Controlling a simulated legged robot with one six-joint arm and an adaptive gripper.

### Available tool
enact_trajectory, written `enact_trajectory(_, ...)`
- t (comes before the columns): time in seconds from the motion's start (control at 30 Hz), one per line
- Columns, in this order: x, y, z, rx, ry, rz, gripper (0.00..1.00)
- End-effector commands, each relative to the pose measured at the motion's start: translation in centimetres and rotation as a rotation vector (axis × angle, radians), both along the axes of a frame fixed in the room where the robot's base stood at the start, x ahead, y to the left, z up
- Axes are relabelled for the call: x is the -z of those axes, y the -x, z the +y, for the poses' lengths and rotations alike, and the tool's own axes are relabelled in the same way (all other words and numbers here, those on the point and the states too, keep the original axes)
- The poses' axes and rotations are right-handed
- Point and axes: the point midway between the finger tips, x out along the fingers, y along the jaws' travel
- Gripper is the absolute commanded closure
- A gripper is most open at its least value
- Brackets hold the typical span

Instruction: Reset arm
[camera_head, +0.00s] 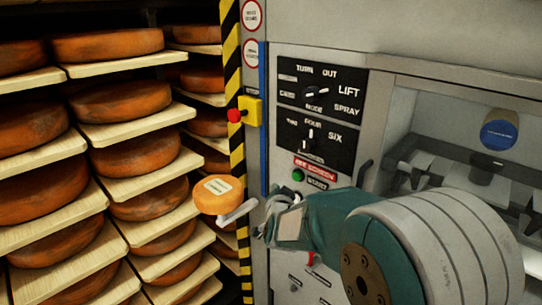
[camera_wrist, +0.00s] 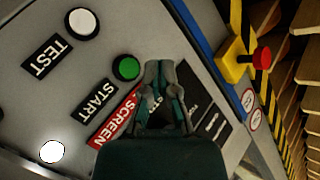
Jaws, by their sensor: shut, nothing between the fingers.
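My gripper (camera_head: 268,222) is in front of the grey machine's control panel, with my teal arm reaching in from the right. In the wrist view my gripper (camera_wrist: 160,72) shows its two fingertips together with nothing between them. They appear just beside the green START button (camera_wrist: 127,68). I cannot tell how far they are from the panel surface. The green button also shows in the head view (camera_head: 298,175), above my gripper.
Racks of orange cheese wheels (camera_head: 135,150) on wooden boards fill the left. A smaller labelled cheese (camera_head: 218,196) sits by a pale bar left of my gripper. A red emergency button (camera_head: 235,116) sticks out on a yellow box. Black dial panels (camera_head: 318,90) are above.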

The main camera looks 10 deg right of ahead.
Motion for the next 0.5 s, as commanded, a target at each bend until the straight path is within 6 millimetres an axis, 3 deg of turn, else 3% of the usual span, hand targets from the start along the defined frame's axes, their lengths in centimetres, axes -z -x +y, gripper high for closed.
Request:
enact_trajectory(0.1, -1.9, 2.6, 0.4, -0.068, 0.034, 0.083, 1.0)
enact_trajectory(0.27, -3.1, 7.6, 1.0, -0.181, 0.111, 0.24, 1.0)
enact_trajectory(0.5, -3.5, 16.8, 0.9, -0.329, 0.249, 0.481, 1.0)
